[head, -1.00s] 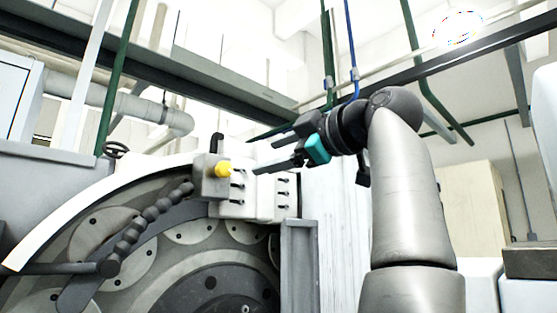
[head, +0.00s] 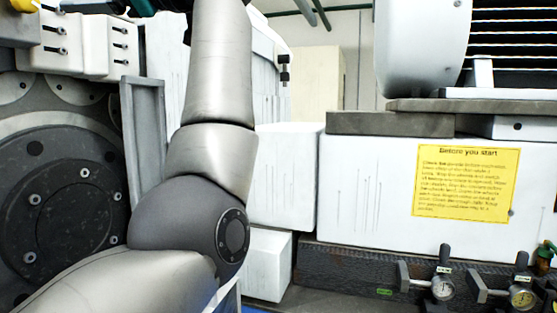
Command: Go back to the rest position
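One of my arms comes in from the lower left, bends at a dark grey elbow and runs up out of the top edge. Its gripper fingers cannot be made out; only small dark parts show at the top edge beside the forearm. The other arm is not in view. No held object shows.
The grinder's dark round plate (head: 50,170) is at the left, with white switch boxes (head: 60,45) above it. At the right, a white machine body with a yellow notice (head: 465,182) stands above dial gauges (head: 442,288). White cabinets (head: 285,180) stand behind the elbow.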

